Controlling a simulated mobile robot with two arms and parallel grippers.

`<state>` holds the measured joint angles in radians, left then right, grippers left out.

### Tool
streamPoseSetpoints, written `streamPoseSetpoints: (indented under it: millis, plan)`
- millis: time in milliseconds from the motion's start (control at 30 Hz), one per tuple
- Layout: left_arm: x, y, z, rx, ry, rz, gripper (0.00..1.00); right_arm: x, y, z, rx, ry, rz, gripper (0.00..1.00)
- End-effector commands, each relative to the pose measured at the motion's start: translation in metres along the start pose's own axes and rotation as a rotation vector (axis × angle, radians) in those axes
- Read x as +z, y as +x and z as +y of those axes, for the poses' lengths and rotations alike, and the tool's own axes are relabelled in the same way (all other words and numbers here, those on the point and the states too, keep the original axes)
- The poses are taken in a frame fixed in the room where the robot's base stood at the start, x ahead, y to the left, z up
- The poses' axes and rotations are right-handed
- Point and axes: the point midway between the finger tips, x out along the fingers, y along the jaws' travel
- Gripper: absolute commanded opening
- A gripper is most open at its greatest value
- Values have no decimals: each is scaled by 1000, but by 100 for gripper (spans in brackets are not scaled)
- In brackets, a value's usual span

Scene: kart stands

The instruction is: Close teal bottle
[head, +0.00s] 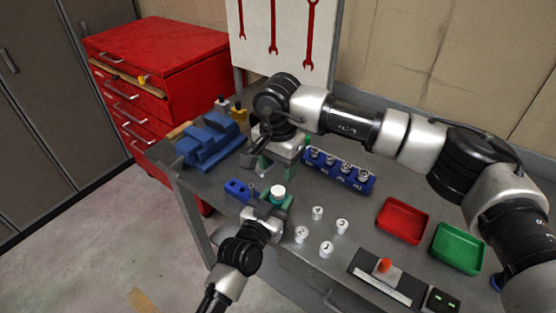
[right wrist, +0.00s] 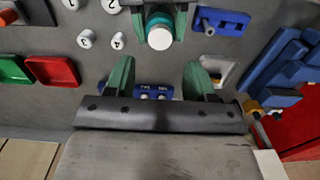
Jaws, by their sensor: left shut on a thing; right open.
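The teal bottle (head: 274,203) stands near the front edge of the bench with a white round cap (head: 278,191) on its top. It also shows at the top of the right wrist view, cap (right wrist: 159,38) towards the camera; whether the cap is tight I cannot tell. My left gripper (head: 266,211) is shut on the teal bottle, its green fingers at the bottle's sides. My right gripper (head: 276,168) is open and empty, behind the bottle and apart from it. Its green fingers (right wrist: 159,82) point down over the bench in the right wrist view.
A blue rack (head: 340,172) with several white-topped bottles stands behind. Several numbered white pieces (head: 327,249) stand right of the bottle. A blue block (head: 238,190) is left of it. Red (head: 402,220) and green (head: 458,248) trays and a device with an orange knob (head: 385,265) are farther right.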

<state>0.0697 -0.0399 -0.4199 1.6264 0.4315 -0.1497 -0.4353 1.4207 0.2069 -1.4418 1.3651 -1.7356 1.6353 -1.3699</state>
Motion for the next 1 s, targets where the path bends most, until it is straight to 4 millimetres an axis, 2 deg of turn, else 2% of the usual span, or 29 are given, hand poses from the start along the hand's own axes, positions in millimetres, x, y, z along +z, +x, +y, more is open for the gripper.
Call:
streamPoseSetpoints:
  millis: [200, 400, 567, 800, 833, 1000]
  plan:
    - [1, 0, 0, 0, 0, -2, 0, 1, 36, 0, 3, 1, -3, 54]
    - [1, 0, 0, 0, 0, -2, 0, 0, 60, 0, 1, 0, -1, 54]
    - [1, 0, 0, 0, 0, -2, 0, 0, 67, 0, 0, 0, 0, 54]
    - [1, 0, 0, 0, 0, -2, 0, 0, 68, 0, 0, 0, 1, 54]
    - [1, 0, 0, 0, 0, -2, 0, 0, 68, 0, 0, 0, 1, 53]
    - [1, 0, 0, 0, 0, -2, 0, 0, 67, 0, 0, 0, 1, 27]
